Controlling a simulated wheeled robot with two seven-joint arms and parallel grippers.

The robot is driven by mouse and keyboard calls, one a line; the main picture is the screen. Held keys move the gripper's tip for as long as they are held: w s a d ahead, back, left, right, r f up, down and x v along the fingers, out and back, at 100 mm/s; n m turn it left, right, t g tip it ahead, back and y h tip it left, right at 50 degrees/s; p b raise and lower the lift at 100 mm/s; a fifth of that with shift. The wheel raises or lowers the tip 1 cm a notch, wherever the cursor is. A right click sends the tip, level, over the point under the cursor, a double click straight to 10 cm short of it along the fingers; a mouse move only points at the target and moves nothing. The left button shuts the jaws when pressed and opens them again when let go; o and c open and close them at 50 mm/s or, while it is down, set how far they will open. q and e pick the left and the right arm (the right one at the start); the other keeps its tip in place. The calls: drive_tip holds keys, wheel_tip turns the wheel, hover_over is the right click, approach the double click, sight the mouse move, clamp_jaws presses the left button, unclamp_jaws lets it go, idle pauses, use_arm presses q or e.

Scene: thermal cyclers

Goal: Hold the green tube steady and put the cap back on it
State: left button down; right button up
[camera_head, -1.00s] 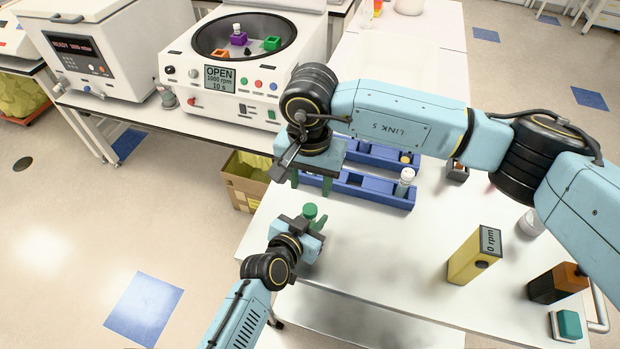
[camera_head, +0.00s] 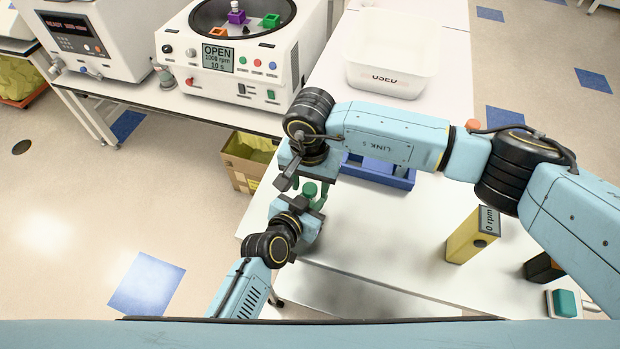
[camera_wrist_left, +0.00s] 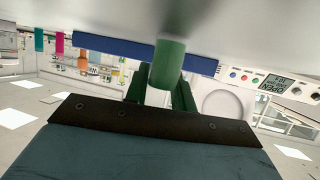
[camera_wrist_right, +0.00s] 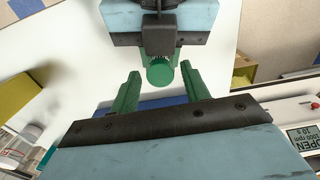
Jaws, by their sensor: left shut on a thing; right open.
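My left gripper (camera_head: 308,204) is shut on the tube (camera_wrist_left: 157,97), a pale section of which shows between its fingers in the left wrist view. The green cap (camera_head: 309,189) sits at the tube's top end; whether it is tightened cannot be told. The cap shows larger in the left wrist view (camera_wrist_left: 168,62). My right gripper (camera_wrist_right: 160,80) is open and empty. In the right wrist view the cap (camera_wrist_right: 160,73) appears between its fingertips, with a gap on each side. Whether the fingertips are level with the cap is unclear.
A blue rack (camera_head: 378,172) lies behind my right arm, partly hidden. A yellow timer-like block (camera_head: 473,236) reading 0 rpm stands to the right. A white bin (camera_head: 392,85) marked USED is at the back. An open centrifuge (camera_head: 220,90) stands at the upper left.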

drive_tip(key=c, duration=1)
drive_tip(key=m, duration=0.6)
drive_tip(key=shift+m, duration=0.3)
drive_tip(key=o, duration=1.1)
drive_tip(key=shift+r, duration=2.3)
